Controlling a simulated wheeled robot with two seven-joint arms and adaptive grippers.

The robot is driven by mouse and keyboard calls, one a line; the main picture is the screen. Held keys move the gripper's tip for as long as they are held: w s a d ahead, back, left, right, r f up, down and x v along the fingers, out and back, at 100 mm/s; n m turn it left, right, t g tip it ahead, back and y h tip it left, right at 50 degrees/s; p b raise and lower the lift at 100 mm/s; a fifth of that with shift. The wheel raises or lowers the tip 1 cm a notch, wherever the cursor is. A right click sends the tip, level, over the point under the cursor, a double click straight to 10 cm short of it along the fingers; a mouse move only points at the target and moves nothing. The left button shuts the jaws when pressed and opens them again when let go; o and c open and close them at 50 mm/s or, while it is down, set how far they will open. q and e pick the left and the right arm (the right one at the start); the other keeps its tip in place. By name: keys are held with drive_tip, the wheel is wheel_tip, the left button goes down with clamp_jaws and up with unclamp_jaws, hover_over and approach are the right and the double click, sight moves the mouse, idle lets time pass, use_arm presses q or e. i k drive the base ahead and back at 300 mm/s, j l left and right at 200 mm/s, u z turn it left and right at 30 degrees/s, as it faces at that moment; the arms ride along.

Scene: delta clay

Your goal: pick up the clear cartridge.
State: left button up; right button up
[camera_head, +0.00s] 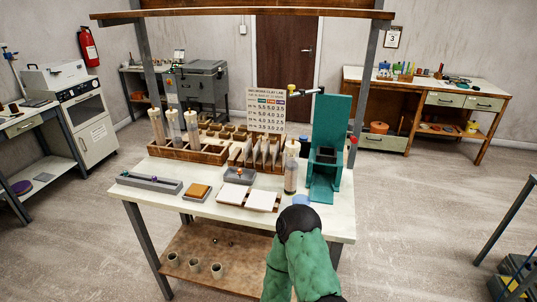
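A clear cartridge (290,172) with a pale cap and darker contents stands upright on the bench near its right end, left of the teal press (325,150). Several similar clear cartridges (174,124) stand in a wooden rack (188,150) at the back left. My green arm comes in from the bottom, right of centre, and looks like the right one. Its dark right gripper (298,218) is at the bench's front edge, just nearer to me than the single cartridge. Its fingers are hidden, so I cannot tell their opening or any contact. My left gripper is not in view.
White tiles (262,200), an orange-brown block (196,191) and a grey tray (149,184) lie along the bench front. A blue disc (301,200) lies by my gripper. An upper shelf (240,14) spans the bench.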

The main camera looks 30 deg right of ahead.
sight(291, 160)
drive_tip(key=z, duration=1.25)
drive_tip(key=l, duration=0.45)
drive_tip(key=i+l, duration=0.1)
drive_tip(key=l, duration=0.35)
